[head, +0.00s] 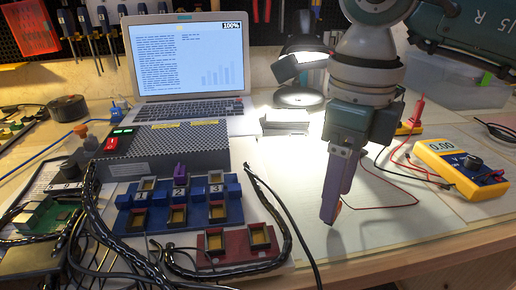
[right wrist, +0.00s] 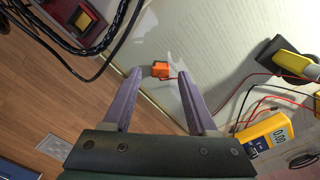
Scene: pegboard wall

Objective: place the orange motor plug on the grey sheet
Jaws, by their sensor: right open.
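The small orange motor plug (right wrist: 160,69) shows between the two fingertips in the right wrist view, with a gap to each finger. It appears to rest on the grey sheet (right wrist: 128,62), close to the sheet's edge. My right gripper (right wrist: 160,77) is open around the plug. In the head view the right gripper (head: 329,218) points down over the pale grey sheet (head: 385,235), and only a sliver of orange shows behind its fingertips. Whether the fingertips touch the sheet is hard to tell. My left gripper is not in view.
A blue socket block (head: 180,218) and a red socket block (head: 237,258) stand left of the gripper, with black cables beside them. A laptop (head: 185,55) and a lamp (head: 300,65) are behind. A yellow multimeter (head: 460,170) with red leads lies to the right.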

